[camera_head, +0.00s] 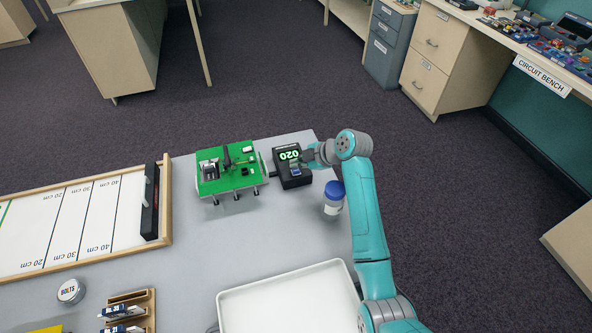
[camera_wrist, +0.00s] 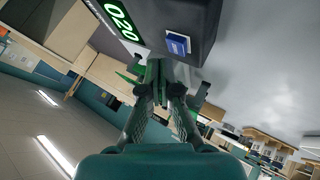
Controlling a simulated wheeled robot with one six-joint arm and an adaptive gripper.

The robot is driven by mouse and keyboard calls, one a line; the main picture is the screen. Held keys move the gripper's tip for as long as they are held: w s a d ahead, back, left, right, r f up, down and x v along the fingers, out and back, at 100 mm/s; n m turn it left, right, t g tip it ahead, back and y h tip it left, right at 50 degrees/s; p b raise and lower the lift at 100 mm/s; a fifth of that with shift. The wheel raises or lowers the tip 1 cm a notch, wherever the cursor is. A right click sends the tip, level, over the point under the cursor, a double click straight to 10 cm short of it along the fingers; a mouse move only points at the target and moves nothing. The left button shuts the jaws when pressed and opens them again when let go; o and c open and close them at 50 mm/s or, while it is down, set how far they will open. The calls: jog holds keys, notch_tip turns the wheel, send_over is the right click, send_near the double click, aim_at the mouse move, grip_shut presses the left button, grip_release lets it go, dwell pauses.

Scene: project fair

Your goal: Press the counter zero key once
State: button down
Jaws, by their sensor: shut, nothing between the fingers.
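The counter (camera_head: 283,176) is a black box on the grey table, with a lit green display (camera_head: 289,154) reading 020. In the wrist view the counter (camera_wrist: 195,18) fills the top, its display (camera_wrist: 122,17) also reading 020. A blue key with a pale label (camera_wrist: 178,44) sits on its face there; it shows small in the head view (camera_head: 295,171). My gripper (camera_wrist: 157,72) is shut and empty, its fingertips close to the counter's edge near the key. I cannot tell whether they touch the counter.
A green board on legs (camera_head: 226,170) stands just left of the counter. A white jar with a blue lid (camera_head: 334,196) stands close to my arm. A white tray (camera_head: 290,290) lies nearer, and a marked wooden-framed track (camera_head: 85,218) is at the left.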

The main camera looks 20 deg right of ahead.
aim_at(298, 171)
jog(key=shift+f, duration=0.15)
dwell(0.5)
jog(key=shift+f, duration=0.25)
jog(key=shift+f, duration=0.35)
dwell(0.9)
jog(key=shift+r, duration=0.8)
jog(key=shift+r, duration=2.5)
jog(key=shift+d, duration=0.15)
